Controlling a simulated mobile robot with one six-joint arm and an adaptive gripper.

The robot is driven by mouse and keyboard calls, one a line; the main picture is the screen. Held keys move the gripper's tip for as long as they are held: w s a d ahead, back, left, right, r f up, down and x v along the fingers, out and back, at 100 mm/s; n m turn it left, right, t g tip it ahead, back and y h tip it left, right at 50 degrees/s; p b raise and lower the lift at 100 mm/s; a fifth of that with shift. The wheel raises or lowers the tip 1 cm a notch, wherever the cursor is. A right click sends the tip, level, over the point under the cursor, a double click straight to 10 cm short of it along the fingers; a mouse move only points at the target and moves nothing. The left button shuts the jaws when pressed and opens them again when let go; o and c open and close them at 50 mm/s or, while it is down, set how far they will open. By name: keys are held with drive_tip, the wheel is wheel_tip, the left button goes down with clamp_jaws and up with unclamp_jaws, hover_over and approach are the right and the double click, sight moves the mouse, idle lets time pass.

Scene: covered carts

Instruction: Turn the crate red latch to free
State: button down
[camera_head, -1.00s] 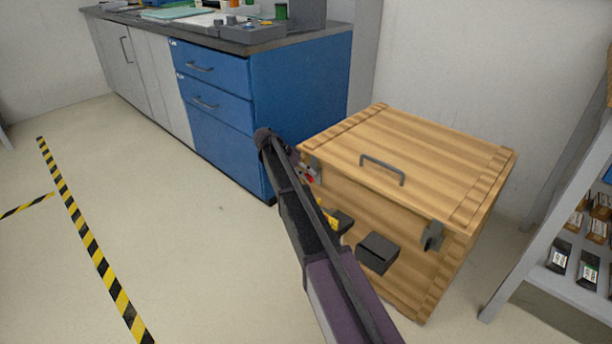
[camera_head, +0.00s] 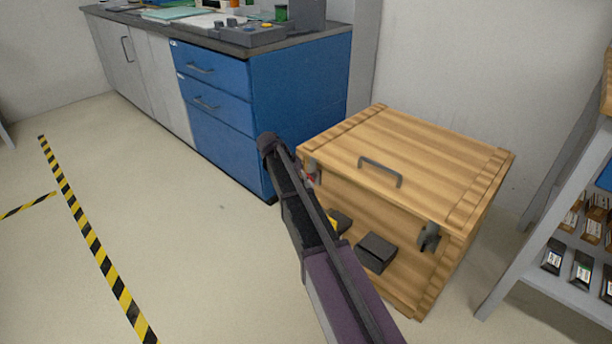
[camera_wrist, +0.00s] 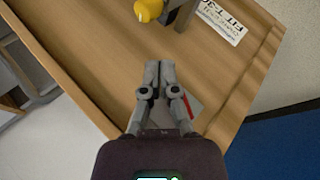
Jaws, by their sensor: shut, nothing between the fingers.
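The wooden crate (camera_head: 440,165) stands on the floor with its lid shut. The red latch (camera_head: 311,179) is at the left of its front face; only a small red patch beside a grey metal fitting shows, and my arm hides part of that area. In the wrist view, a grey plate with a red piece (camera_wrist: 187,106) lies just right of my gripper (camera_wrist: 160,68), partly behind its fingers. My gripper is shut and empty, in front of the crate's wood. I cannot tell whether it touches the latch. The latch's exact angle is unclear.
A yellow part (camera_wrist: 149,10) and a white label (camera_wrist: 222,20) are on the crate face. A second grey latch (camera_head: 429,236) and a dark box (camera_head: 376,252) are on the front. A blue cabinet (camera_head: 300,105) stands behind left, a shelf rack (camera_head: 535,245) right.

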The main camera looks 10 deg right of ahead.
drive_tip(key=s+r+n+t+y+p, duration=0.1)
drive_tip(key=s+p, duration=0.3)
drive_tip(key=s, duration=0.4)
drive_tip(key=s+r+n+t+y+p, duration=0.1)
drive_tip(key=s+r+n+y+p, duration=0.2)
drive_tip(key=s, duration=0.5)
drive_tip(key=s+r+n+t+y+p, duration=0.1)
drive_tip(key=s+r+n+y+p, duration=0.1)
drive_tip(key=s, duration=0.6)
wheel_tip(320, 180, up, 2)
drive_tip(key=y+p, duration=0.1)
drive_tip(key=p, duration=0.2)
drive_tip(key=shift+s+y, duration=0.3)
drive_tip(key=shift+s, duration=0.15)
